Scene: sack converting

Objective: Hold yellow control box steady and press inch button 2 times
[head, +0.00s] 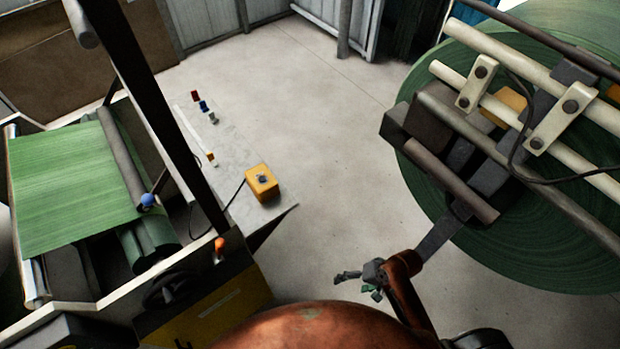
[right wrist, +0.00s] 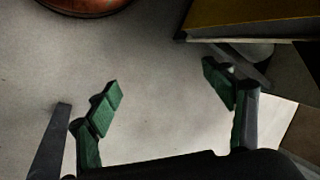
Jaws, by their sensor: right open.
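The yellow control box (head: 262,183) sits near the front end of a pale grey shelf in the head view. It has a dark round button (head: 262,179) on its top face, and a black cable runs from its left side. My right gripper (head: 358,284) is low and to the right of the box, well apart from it, over bare floor. In the right wrist view its green-padded fingers (right wrist: 165,92) are spread with only floor between them. My left gripper is not in view.
Left stands a machine with a green sheet web (head: 75,180), a black post and a blue knob (head: 147,200). An orange knob (head: 219,243) is near the box. A large green roll (head: 440,190) with bars fills the right. Floor between is clear.

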